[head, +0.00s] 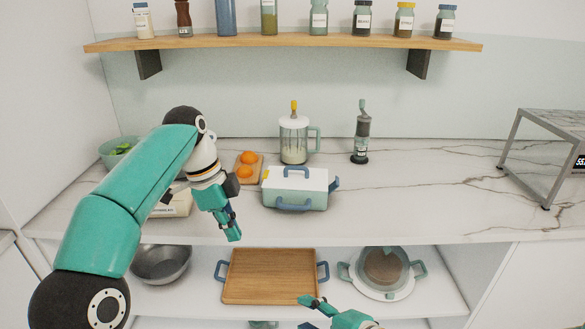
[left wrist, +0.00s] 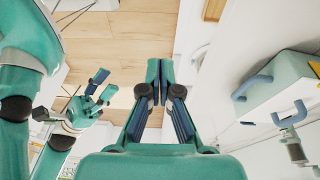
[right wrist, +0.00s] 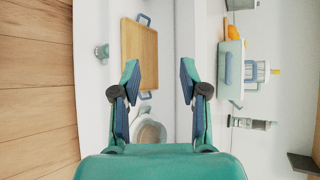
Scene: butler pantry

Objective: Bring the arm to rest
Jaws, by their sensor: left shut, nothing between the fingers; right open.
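My left arm reaches in from the left in the head view, over the counter's front part. Its gripper (head: 233,234) points down in front of the counter edge, left of the white and green box. In the left wrist view the left gripper's fingers (left wrist: 159,66) are together with nothing between them. My right gripper (head: 318,309) shows low in the head view, in front of the lower shelf. In the right wrist view its fingers (right wrist: 158,72) are spread and empty. It also shows in the left wrist view (left wrist: 97,84).
The counter (head: 420,205) holds a lidded box (head: 296,190), oranges on a board (head: 249,158), a jug (head: 293,143), a grinder (head: 361,138) and a metal-framed stand (head: 545,150). Below are a steel bowl (head: 160,265), wooden tray (head: 270,278) and pot (head: 383,268).

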